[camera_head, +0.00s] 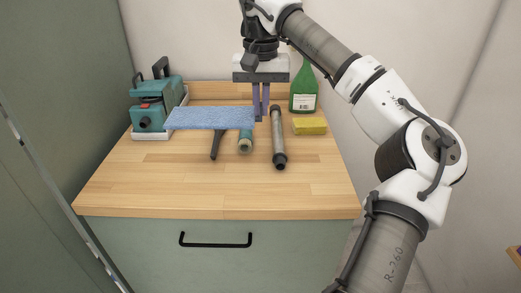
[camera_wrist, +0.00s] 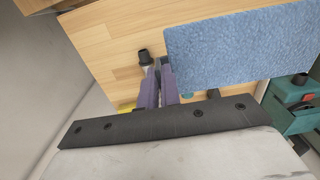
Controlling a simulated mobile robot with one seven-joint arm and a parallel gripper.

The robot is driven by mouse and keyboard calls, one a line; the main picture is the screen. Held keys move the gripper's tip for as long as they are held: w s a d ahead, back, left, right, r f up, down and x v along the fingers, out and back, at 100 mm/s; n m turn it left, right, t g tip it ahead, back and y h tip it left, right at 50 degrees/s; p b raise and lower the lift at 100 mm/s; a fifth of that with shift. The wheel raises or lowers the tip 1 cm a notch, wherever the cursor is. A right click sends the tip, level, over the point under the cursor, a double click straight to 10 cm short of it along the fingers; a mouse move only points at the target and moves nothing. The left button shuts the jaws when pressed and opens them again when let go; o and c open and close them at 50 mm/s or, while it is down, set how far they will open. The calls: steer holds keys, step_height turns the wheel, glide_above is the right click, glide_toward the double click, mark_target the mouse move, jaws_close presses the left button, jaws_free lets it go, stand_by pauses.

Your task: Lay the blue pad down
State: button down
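The blue pad (camera_head: 208,118) is a flat, light-blue rectangle held roughly level above the wooden worktop (camera_head: 220,190). In the head view it reaches out to the left of my gripper (camera_head: 260,117). The purple fingers are close together on the pad's right end. In the wrist view the pad (camera_wrist: 240,45) fills the upper right, beside the fingers of my gripper (camera_wrist: 160,72). The pad hides part of the worktop and parts of the things behind and under it.
A teal machine (camera_head: 155,100) stands at the back left. A green bottle (camera_head: 303,88) and a yellow sponge (camera_head: 309,126) are at the back right. A grey tube (camera_head: 278,140), a green-ended cylinder (camera_head: 245,146) and a dark tool (camera_head: 216,144) lie mid-top. The worktop's front is clear.

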mark_target(261, 179)
step_height(261, 179, down, 18)
steer(key=shift+r+p, duration=0.1)
steer(key=shift+p, duration=1.15)
steer(key=shift+f, duration=0.2)
steer(key=c, duration=1.6)
jaws_free()
steer(key=shift+r, duration=0.1)
